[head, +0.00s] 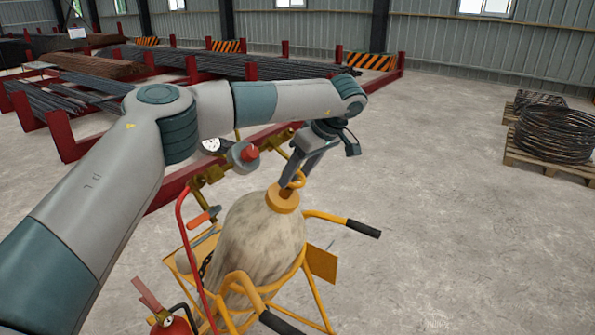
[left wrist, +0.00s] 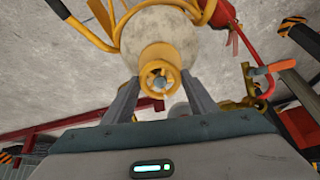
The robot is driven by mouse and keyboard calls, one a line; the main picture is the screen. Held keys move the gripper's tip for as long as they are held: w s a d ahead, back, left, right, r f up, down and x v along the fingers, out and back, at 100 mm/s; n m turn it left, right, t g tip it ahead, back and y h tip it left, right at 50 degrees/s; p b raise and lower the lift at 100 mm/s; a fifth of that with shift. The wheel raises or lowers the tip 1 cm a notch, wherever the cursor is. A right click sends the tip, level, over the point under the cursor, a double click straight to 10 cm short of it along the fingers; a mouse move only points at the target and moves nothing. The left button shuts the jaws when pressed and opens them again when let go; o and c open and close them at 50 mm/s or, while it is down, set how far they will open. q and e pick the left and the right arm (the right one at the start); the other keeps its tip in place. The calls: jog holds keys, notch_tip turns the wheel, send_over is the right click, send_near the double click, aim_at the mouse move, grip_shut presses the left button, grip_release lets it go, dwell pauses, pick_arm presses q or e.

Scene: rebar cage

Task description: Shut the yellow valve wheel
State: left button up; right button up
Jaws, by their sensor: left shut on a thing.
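The yellow valve wheel (head: 298,180) sits at the top of a worn beige gas cylinder (head: 262,240), inside a yellow collar (head: 283,201). My left gripper (head: 290,182) reaches down to the wheel from above and is shut on it. In the left wrist view the wheel (left wrist: 159,66) lies between my two grey fingers (left wrist: 160,88), in front of the cylinder. In the head view, the fingers hide part of the wheel. My right gripper is in neither view.
The cylinder stands in a yellow cart with black-gripped handles (head: 345,224). A regulator (head: 243,154) with a red hose and a gauge is close on the left. A red fire extinguisher (head: 172,322) is at the lower left.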

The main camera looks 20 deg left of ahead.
pick_arm(q)
jog(key=shift+r+m, duration=0.1)
jog(key=shift+m, duration=0.2)
jog(key=o, duration=1.1)
jog(key=shift+c, duration=0.2)
jog(key=shift+d, duration=0.1)
jog(key=shift+d+r+b, duration=0.2)
jog(key=shift+r+b, duration=0.1)
jog(key=shift+r, duration=0.05)
jog(key=b+v, duration=0.4)
jog(key=v, duration=1.2)
jog(key=shift+s+r, duration=0.15)
jog(key=shift+r, duration=0.05)
jog(key=shift+d, duration=0.15)
